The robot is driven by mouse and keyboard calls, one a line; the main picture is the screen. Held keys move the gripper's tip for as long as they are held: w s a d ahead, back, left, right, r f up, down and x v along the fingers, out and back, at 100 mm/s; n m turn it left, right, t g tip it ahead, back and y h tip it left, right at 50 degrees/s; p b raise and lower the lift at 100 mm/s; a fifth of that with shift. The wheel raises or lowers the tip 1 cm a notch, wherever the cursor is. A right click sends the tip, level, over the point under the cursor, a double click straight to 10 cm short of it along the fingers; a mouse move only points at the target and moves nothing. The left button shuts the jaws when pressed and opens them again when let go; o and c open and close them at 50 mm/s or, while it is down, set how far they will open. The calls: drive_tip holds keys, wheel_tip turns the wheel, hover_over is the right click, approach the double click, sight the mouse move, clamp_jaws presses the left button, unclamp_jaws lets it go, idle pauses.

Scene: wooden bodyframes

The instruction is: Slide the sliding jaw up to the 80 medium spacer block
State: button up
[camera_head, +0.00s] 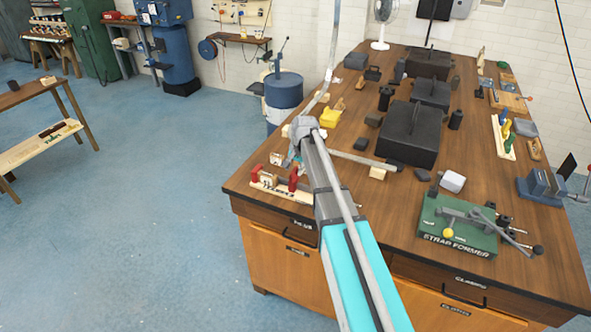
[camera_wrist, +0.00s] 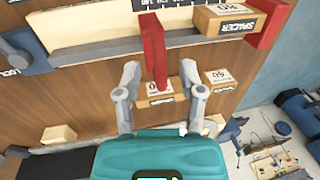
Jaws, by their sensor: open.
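The red sliding jaw (camera_wrist: 153,48) stands upright on the rail in the wrist view. My gripper (camera_wrist: 160,70) is open, with one finger left and one right of the jaw's near end. I cannot tell whether either finger touches it. The wooden 80 spacer block (camera_wrist: 228,20) lies to the right, beside the red end jaw (camera_wrist: 267,22). A gap shows between the sliding jaw and this block. In the head view the fixture (camera_head: 282,190) is at the bench's near left corner, partly hidden by my arm.
Two smaller labelled blocks, a 50 block (camera_wrist: 160,88) and a 60 block (camera_wrist: 216,78), lie near the fingers. A blue lock part (camera_wrist: 24,52) is at the left. A green strap former (camera_head: 458,225) stands farther right on the bench (camera_head: 340,200).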

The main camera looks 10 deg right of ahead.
drive_tip(key=shift+c, duration=0.3)
clamp_jaws()
drive_tip(key=w+a, duration=0.1)
drive_tip(key=a, duration=0.1)
drive_tip(key=w+a, duration=0.2)
drive_tip(key=shift+a, duration=0.1)
drive_tip(key=shift+o, duration=0.3)
unclamp_jaws()
